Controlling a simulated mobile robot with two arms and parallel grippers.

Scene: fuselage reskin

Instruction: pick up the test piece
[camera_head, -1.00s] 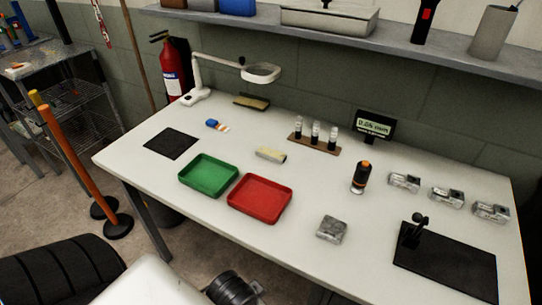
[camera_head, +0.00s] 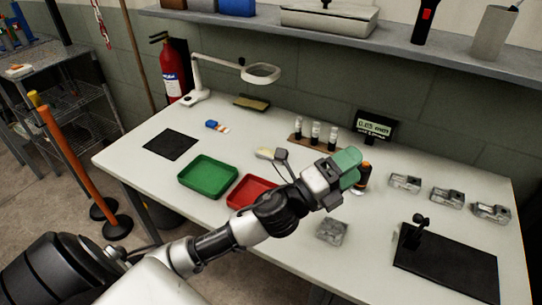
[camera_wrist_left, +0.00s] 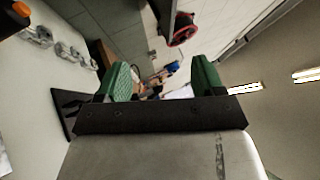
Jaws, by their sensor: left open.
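A grey, square metal block (camera_head: 332,231), which may be the test piece, lies on the white table near its front edge. Three similar small metal pieces, one of them here (camera_head: 404,182), stand in a row at the right; I cannot tell which is the test piece. My left gripper (camera_head: 346,168), with green fingers, is above the table, up and slightly right of the grey block in the picture. In the left wrist view its fingers (camera_wrist_left: 161,82) are apart with nothing between them. The right gripper is not in view.
A red tray (camera_head: 238,203), partly hidden by my arm, and a green tray (camera_head: 208,177) sit left. An orange-topped black device (camera_head: 364,176) stands just behind my gripper. A rack of vials (camera_head: 315,135) and a small display (camera_head: 374,126) are behind. A black plate (camera_head: 450,265) lies front right.

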